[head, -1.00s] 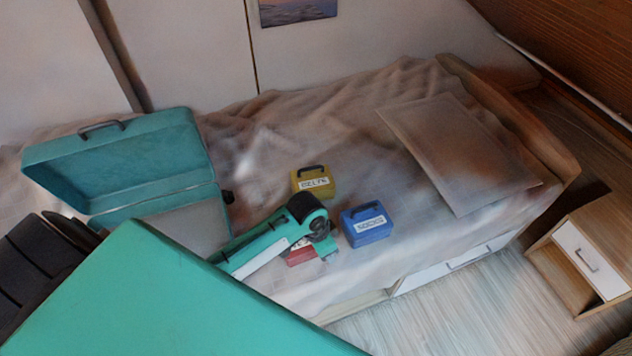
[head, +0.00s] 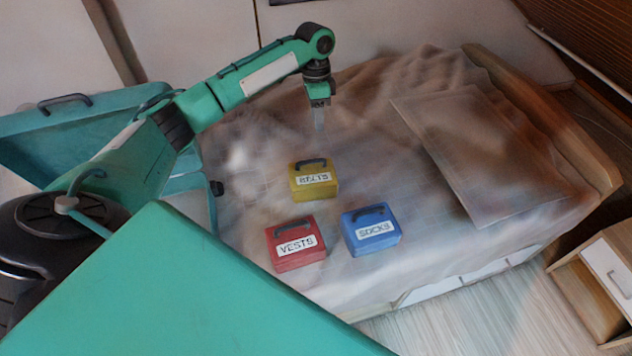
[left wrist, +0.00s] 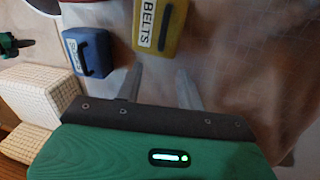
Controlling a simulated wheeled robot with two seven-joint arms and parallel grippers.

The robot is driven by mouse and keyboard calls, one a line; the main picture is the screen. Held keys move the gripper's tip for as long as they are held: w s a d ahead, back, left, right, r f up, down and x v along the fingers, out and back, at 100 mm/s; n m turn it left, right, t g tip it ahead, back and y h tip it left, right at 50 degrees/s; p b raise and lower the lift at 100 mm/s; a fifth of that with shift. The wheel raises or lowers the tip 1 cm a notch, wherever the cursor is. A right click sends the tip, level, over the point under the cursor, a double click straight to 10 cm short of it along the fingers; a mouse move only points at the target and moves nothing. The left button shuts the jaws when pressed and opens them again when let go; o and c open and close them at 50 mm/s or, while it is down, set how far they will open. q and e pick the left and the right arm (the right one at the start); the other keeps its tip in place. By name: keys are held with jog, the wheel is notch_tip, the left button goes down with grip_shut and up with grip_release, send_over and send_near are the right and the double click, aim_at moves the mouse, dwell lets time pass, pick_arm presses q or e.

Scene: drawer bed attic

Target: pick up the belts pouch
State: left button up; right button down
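The belts pouch (head: 314,191) is a yellow box with a dark handle and a white BELTS label, standing on the bed. It also shows at the top of the left wrist view (left wrist: 171,42). My left gripper (head: 319,120) is above the bed, just behind the pouch in the head view, pointing down and not touching it. In the left wrist view its two fingers (left wrist: 160,84) are apart with nothing between them; the pouch lies beyond their tips. A small green and dark shape at that view's left edge may be part of my right arm; its fingers cannot be made out.
A red VESTS pouch (head: 296,246) and a blue SOCKS pouch (head: 371,231) stand in front of the belts pouch. An open teal suitcase (head: 62,150) lies at the left. A flat board (head: 480,150) rests on the right of the bed.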

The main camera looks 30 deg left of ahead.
pick_arm(q)
send_near(312, 176)
jog(key=w, duration=0.3)
jog(key=shift+w+a+f+b, duration=0.1)
jog(key=shift+w+f+b, duration=0.2)
jog(key=shift+b, duration=0.1)
jog(key=f, duration=0.2)
jog(key=s+f, duration=0.1)
jog(key=f, duration=0.1)
jog(key=shift+s+f, duration=0.2)
jog(key=shift+f, duration=0.3)
jog(key=c, duration=0.7)
grip_shut()
pick_arm(e)
notch_tip(312, 176, up, 3)
jog(key=shift+w+r, duration=0.1)
jog(key=shift+r, duration=0.05)
